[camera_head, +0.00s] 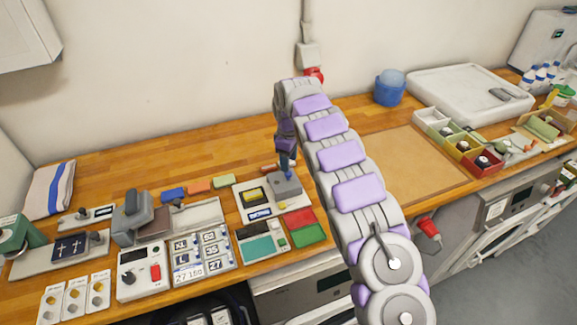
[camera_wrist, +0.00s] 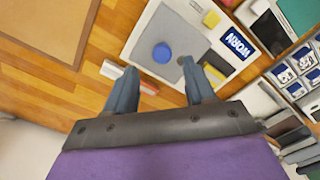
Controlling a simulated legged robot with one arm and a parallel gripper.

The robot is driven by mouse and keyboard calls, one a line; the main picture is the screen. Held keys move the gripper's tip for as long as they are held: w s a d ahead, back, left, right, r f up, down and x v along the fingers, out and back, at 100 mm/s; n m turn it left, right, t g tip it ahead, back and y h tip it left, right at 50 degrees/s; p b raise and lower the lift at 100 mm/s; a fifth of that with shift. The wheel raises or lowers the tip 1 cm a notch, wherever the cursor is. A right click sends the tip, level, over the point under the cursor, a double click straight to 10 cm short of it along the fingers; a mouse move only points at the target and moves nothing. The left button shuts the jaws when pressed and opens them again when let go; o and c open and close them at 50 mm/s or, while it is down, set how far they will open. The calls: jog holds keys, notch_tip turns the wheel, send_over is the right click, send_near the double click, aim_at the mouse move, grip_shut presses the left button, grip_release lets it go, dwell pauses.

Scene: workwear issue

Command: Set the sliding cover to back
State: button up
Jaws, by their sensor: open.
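In the wrist view, the cover (camera_wrist: 149,32) carries a round blue knob (camera_wrist: 162,51). My gripper (camera_wrist: 157,65) is open, with one finger to each side of the knob in that view. I see no grip on the knob, and cannot tell whether a finger touches it. In the head view my gripper (camera_head: 287,172) points down at the cover and partly hides the knob.
A dark blue label (camera_wrist: 238,45) lies on the board. Orange, green and blue blocks (camera_head: 199,186) lie to the left.

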notch_tip(320, 180, up, 12)
jog(key=p, duration=0.2)
jog(key=shift+d+r+p, duration=0.25)
jog(key=shift+p, duration=0.05)
jog(key=shift+w, duration=0.1)
jog(key=s+d+r+m, duration=0.3)
jog(key=s, duration=0.5)
jog(key=s+d+r+m+b, duration=0.1)
jog(key=s+d+r+m, duration=0.15)
jog(key=s, duration=0.45)
jog(key=s+d+r+m, duration=0.2)
jog(key=s+r, duration=0.2)
jog(key=s, duration=0.4)
jog(key=s+f+m+g, duration=0.1)
jog(key=s+f, duration=0.3)
jog(key=s, duration=1.1)
jog(key=s+f+m, duration=0.3)
jog(key=s+f, duration=0.1)
jog(key=s, duration=1.1)
jog(key=shift+s+f+m+g+b, duration=0.25)
jog(key=shift+s+m+g+b, duration=0.1)
jog(key=shift+s+g, duration=0.05)
